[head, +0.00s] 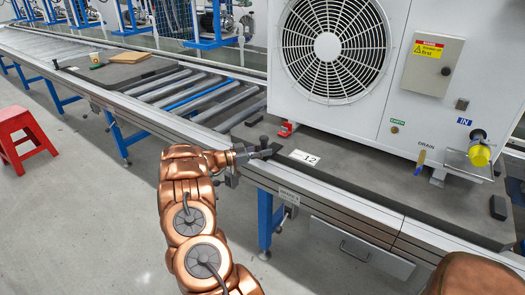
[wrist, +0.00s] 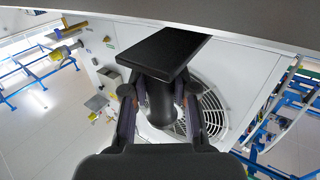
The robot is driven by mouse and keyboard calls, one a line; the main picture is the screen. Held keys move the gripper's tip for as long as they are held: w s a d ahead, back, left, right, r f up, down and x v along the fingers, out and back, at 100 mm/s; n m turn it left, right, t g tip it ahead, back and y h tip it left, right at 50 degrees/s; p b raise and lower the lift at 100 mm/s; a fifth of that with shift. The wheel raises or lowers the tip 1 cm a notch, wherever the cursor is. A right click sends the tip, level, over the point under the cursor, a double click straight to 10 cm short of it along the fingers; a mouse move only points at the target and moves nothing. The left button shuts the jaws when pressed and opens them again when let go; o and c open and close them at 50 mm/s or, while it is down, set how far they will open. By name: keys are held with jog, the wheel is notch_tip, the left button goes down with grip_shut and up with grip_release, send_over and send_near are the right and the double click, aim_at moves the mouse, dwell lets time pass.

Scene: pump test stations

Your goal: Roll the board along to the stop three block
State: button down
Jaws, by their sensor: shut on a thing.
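The dark grey board (head: 365,190) lies on the roller conveyor and bears a big white fan unit (head: 395,60). A white card marked 12 (head: 305,157) lies on its front left part. My gripper (head: 262,153) is at the board's front left corner, shut on a dark handle (head: 263,141). In the wrist view my gripper (wrist: 160,105) has its fingers either side of this black handle (wrist: 158,95), which has a flat rectangular end. How the handle joins the board is hidden. I cannot make out which part is the stop three block.
Bare rollers (head: 205,95) lie left of the board. Further left, another dark board (head: 115,73) bears a tan box (head: 129,57) and a cup (head: 95,60). A red stool (head: 25,135) stands on the open floor.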

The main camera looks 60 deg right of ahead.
jog(key=shift+s, duration=0.4)
jog(key=shift+w, duration=0.1)
jog(key=shift+w+r, duration=0.1)
jog(key=shift+w+d+r+p, duration=0.15)
jog(key=shift+w+p, duration=0.2)
jog(key=shift+w, duration=0.7)
jog(key=c, duration=1.2)
grip_release()
jog(key=shift+d, duration=0.1)
jog(key=o, duration=0.4)
jog(key=shift+f, duration=0.2)
jog(key=shift+s, duration=0.1)
jog(key=v, duration=1.2)
